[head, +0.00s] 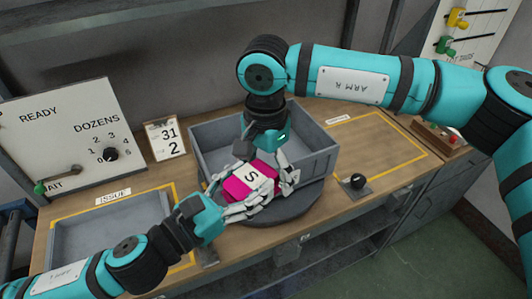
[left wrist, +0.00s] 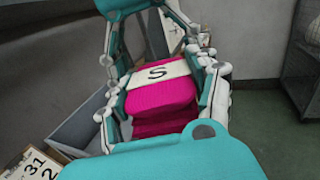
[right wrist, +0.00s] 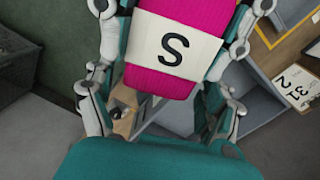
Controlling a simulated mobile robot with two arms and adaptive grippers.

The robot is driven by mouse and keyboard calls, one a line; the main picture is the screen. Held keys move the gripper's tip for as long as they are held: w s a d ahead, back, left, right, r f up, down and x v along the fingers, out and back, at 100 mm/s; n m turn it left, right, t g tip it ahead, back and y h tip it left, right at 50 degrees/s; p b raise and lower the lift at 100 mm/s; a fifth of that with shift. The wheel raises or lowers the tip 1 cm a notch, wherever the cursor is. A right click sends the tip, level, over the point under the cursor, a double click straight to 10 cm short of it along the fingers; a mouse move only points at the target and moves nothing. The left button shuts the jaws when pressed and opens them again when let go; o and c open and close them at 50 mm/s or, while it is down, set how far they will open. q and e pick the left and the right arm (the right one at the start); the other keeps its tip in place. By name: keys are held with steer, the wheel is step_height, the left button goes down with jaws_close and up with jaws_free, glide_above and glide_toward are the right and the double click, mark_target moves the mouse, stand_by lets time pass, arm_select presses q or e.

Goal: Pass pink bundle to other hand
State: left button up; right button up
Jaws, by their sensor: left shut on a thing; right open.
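The pink bundle (head: 238,190) has a white band marked S and is held above the front of the grey bin on the round turntable. My left gripper (head: 238,206) is shut on it from the left; the left wrist view shows the bundle (left wrist: 160,92) between the fingers. My right gripper (head: 262,172) comes down from above with its fingers open on both sides of the bundle. In the right wrist view the bundle (right wrist: 174,50) lies between the spread fingers, its band facing the camera. Whether the right fingers touch it I cannot tell.
The grey bin (head: 318,162) stands on a dark turntable (head: 290,212). A grey tray (head: 75,235) labelled ISSUE lies at the left. A yellow-outlined area (head: 375,145) at the right is clear. A black knob (head: 357,181) stands near the front edge. A READY/DOZENS panel (head: 60,135) stands at the left.

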steer(key=shift+f, duration=0.3)
steer(key=c, duration=1.3)
arm_select(q)
steer(key=o, duration=1.3)
steer(key=shift+o, duration=0.2)
